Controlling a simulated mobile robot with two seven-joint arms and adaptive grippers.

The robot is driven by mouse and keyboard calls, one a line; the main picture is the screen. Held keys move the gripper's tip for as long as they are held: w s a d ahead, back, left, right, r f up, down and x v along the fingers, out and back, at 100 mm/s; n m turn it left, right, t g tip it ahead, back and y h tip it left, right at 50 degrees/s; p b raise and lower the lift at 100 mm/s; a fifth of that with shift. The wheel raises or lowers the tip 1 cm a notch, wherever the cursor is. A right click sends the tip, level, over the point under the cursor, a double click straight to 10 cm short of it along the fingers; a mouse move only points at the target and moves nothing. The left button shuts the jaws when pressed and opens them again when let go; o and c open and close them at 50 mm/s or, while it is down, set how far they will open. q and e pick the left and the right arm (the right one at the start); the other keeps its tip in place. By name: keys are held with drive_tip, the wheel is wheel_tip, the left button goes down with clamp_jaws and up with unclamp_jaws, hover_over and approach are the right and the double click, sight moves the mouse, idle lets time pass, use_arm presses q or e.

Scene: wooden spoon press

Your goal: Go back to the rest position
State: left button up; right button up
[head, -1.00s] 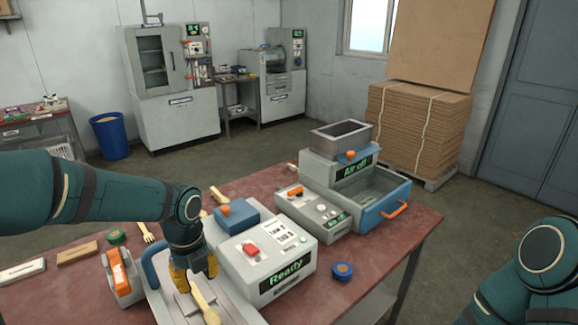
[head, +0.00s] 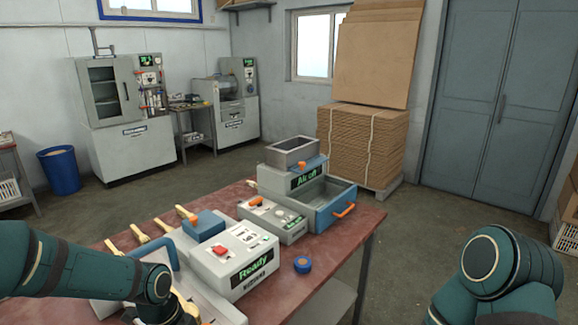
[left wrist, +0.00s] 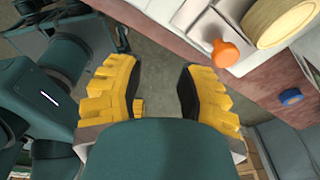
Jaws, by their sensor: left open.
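My left gripper (left wrist: 160,95) is open in the left wrist view. Its yellow fingers stand wide apart with grey floor and nothing held between them. In the head view my left arm reaches in low at the left, and its gripper is mostly cut off by the bottom edge. The grey press (head: 234,262), with a green "Ready" display, stands on the red-brown table (head: 345,238) just right of that arm. Pale wooden spoons or forks (head: 139,234) lie at the table's far left edge. My right arm shows at the lower right, but its gripper is out of frame.
A second machine (head: 275,219) with a blue drawer (head: 334,211) and orange handle stands at the table's far side. A blue tape roll (head: 302,265) lies near the right edge. Open floor separates the table from the cardboard stack (head: 361,145) and blue doors (head: 512,100).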

use_arm(q)
drive_tip(key=s+d+f+n, duration=0.3)
drive_tip(key=d+f+n, duration=0.1)
drive_tip(key=f+n, duration=0.2)
drive_tip(key=s+d+f+n+t+h, duration=0.1)
drive_tip(key=s+d+f+n, duration=0.3)
drive_tip(key=n, duration=0.5)
drive_tip(key=s+d+f+n+h, duration=0.1)
drive_tip(key=s+d+f+n, duration=0.3)
drive_tip(key=f+n, duration=0.3)
drive_tip(key=shift+f+n, duration=0.4)
drive_tip(key=shift+f, duration=0.4)
